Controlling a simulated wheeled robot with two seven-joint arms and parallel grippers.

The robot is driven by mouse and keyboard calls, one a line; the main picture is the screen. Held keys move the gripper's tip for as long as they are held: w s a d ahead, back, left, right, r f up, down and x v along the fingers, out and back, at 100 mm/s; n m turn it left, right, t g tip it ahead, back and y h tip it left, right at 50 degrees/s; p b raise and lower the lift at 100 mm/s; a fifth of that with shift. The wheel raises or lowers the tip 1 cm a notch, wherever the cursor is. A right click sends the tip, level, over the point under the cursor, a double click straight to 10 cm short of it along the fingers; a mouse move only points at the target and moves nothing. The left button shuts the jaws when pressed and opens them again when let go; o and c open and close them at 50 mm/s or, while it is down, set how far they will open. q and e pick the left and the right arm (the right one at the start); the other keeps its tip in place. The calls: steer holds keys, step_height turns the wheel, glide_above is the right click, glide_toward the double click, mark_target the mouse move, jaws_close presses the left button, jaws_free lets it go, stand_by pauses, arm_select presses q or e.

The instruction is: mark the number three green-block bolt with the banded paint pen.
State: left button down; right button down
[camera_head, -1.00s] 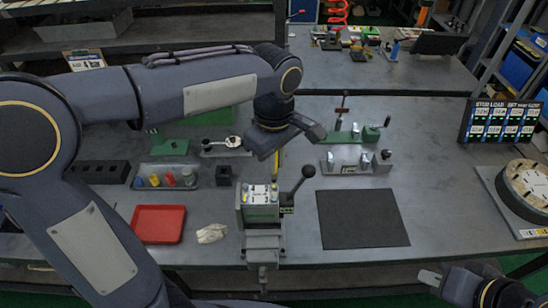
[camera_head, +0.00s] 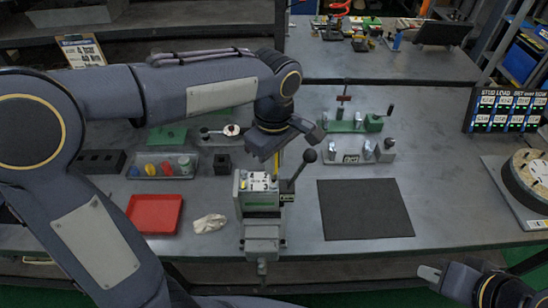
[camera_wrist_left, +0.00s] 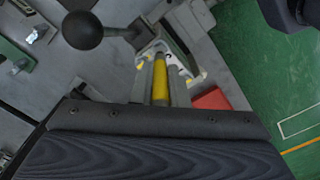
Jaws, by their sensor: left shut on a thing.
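My left gripper (camera_head: 277,153) is shut on the yellow paint pen (camera_head: 277,164), above and just behind the clamped green block (camera_head: 262,198). In the left wrist view the yellow pen (camera_wrist_left: 160,80) lies between the grey fingers and points toward the block's pale top (camera_wrist_left: 178,52). I cannot tell whether the tip touches.
A black-knobbed lever (camera_head: 309,156) rises right beside the block. A red tray (camera_head: 155,213) and a white rag (camera_head: 209,223) lie to its left. A dark mat (camera_head: 364,208) lies right. Fixtures with a green block (camera_head: 345,127) stand behind.

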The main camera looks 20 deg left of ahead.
arm_select(q)
steer(key=shift+f, duration=0.3)
stand_by(0.4)
stand_by(0.3)
step_height(320, 180, up, 5)
steer(key=p, duration=0.4)
steer(key=shift+r, duration=0.15)
